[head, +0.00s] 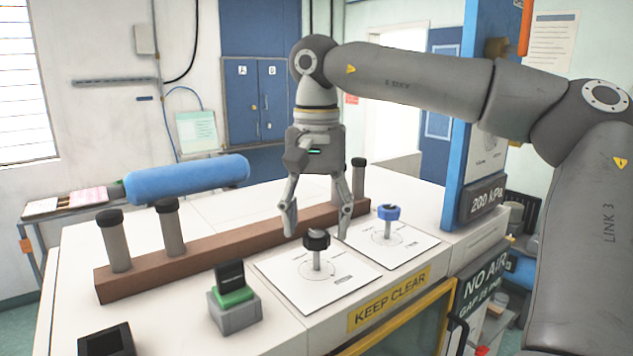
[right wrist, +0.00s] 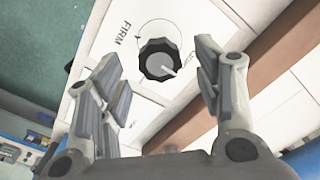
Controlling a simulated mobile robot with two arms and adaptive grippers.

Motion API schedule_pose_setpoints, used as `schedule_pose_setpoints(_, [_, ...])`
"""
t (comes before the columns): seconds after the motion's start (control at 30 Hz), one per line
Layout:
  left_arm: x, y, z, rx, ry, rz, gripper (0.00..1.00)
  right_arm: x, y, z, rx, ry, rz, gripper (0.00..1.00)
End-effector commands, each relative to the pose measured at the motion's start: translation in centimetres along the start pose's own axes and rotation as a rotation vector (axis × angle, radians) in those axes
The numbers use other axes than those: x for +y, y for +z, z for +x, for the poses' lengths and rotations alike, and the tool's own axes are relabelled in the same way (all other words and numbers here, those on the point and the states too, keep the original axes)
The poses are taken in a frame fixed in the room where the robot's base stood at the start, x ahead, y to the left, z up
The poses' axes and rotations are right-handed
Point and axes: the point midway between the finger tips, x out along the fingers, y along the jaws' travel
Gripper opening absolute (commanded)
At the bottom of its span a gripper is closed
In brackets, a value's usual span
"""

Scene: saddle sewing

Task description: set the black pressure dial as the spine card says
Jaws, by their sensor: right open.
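The black dial (head: 317,239) stands on a short post over a white card (head: 300,283) on the worktop. In the right wrist view the black dial (right wrist: 159,60) has a white pointer mark toward the lower right. The word FIRM (right wrist: 122,33) is printed on the card at its upper left. My right gripper (head: 317,219) points down over the dial. Its fingers are apart, one on each side of the dial, with gaps visible. A partly hidden white card (head: 487,151) is on the blue upright (head: 460,150); its writing is unreadable. My left gripper is out of view.
A blue dial (head: 388,212) stands just right on its own card. A brown bar (head: 200,262) with dark-capped posts runs behind, with a blue roll (head: 187,180) above. Signs read 200 kPa (head: 487,199) and KEEP CLEAR (head: 389,299).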

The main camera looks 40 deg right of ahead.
Motion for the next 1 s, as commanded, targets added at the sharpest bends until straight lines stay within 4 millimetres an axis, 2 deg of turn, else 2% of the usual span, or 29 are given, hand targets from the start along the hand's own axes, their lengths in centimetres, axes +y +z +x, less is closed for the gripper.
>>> schedule_pose_setpoints(0.2, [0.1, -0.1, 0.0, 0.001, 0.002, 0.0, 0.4, -0.1, 0.0, -5.0, 0.006, -0.003, 0.003, 0.6])
schedule_pose_setpoints(0.4, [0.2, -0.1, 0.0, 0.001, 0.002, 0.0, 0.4, -0.1, 0.0, -8.4, 0.005, -0.003, 0.0, 0.6])
schedule_pose_setpoints(0.6, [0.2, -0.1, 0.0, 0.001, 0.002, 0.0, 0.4, 0.0, 0.0, -10.0, 0.002, -0.002, -0.001, 0.6])
schedule_pose_setpoints(1.0, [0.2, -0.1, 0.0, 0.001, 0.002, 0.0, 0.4, 0.0, 0.0, -10.3, 0.002, -0.002, -0.002, 0.6])
